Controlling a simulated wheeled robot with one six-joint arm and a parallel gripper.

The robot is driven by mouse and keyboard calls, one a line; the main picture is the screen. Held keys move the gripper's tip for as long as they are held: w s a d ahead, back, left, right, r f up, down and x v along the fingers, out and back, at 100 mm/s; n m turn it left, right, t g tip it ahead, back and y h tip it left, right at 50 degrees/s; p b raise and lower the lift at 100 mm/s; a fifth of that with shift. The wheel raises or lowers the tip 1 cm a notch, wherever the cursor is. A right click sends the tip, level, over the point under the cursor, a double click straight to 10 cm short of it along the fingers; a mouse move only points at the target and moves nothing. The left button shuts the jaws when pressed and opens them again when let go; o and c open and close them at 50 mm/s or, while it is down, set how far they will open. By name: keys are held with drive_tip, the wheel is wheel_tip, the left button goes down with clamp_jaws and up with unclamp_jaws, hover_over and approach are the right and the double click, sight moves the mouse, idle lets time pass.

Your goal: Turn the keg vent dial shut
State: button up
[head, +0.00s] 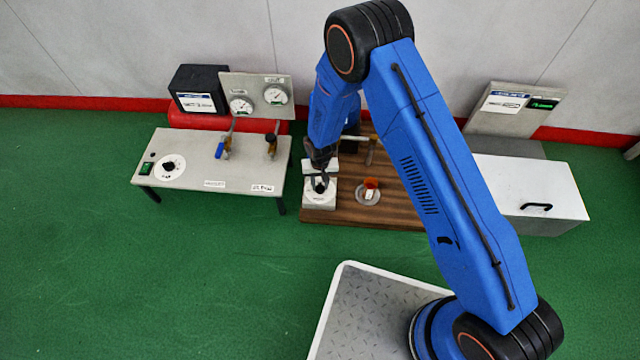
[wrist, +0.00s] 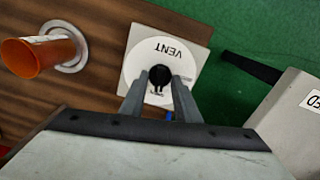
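The vent dial (wrist: 160,72) is a black knob on a white disc marked VENT (wrist: 143,58), set on a pale square block. In the head view the dial's block (head: 320,199) stands at the left front of a brown wooden board. My gripper (head: 320,178) points down right over it. In the wrist view the two grey fingers of my gripper (wrist: 160,83) stand on either side of the knob, their tips close to it. I cannot tell whether they touch it. A short bar of the knob points towards the bottom of the wrist view.
An orange cup (head: 371,184) stands on a round metal plate on the wooden board (head: 403,216), right of the dial. A pale bench (head: 230,167) with another dial, valves and gauges is to the left. A white chest (head: 535,188) is to the right.

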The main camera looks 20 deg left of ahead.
clamp_jaws()
drive_tip(key=n, duration=0.3)
drive_tip(key=shift+n, duration=0.4)
drive_tip(key=n, duration=0.3)
drive_tip(key=shift+n, duration=0.3)
drive_tip(key=n, duration=0.5)
drive_tip(key=shift+n, duration=2.7)
